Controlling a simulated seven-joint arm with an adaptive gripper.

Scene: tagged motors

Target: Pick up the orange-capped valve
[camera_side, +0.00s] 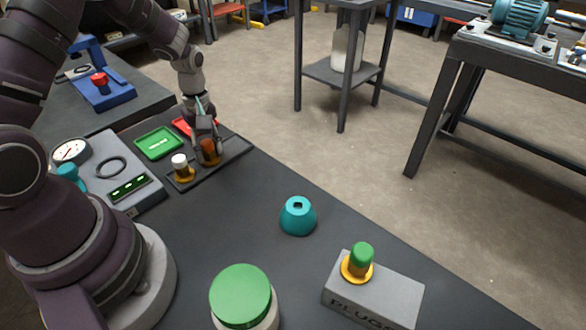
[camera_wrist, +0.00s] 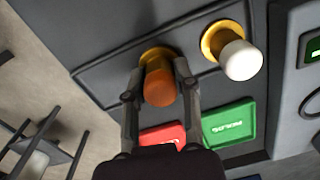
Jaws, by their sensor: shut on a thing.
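The orange-capped valve (camera_wrist: 159,83) stands with its brass base in the dark tray (camera_wrist: 105,72), and it also shows in the side view (camera_side: 210,153). My gripper (camera_wrist: 158,90) is shut on its orange cap, with one finger on each side; in the side view my gripper (camera_side: 206,142) comes down over it from above. I cannot tell whether the base is clear of the tray. The white-capped valve (camera_wrist: 238,58) stands beside it in the same tray, apart from my fingers, and shows in the side view (camera_side: 181,165).
A red tray (camera_wrist: 163,136) and a green tray (camera_wrist: 230,123) lie beside the valve tray. A gauge panel (camera_side: 110,165) is at left. A teal dome (camera_side: 298,217), a green-lidded jar (camera_side: 241,293) and a grey block (camera_side: 372,295) bearing a green-capped plug (camera_side: 361,257) stand nearer the camera.

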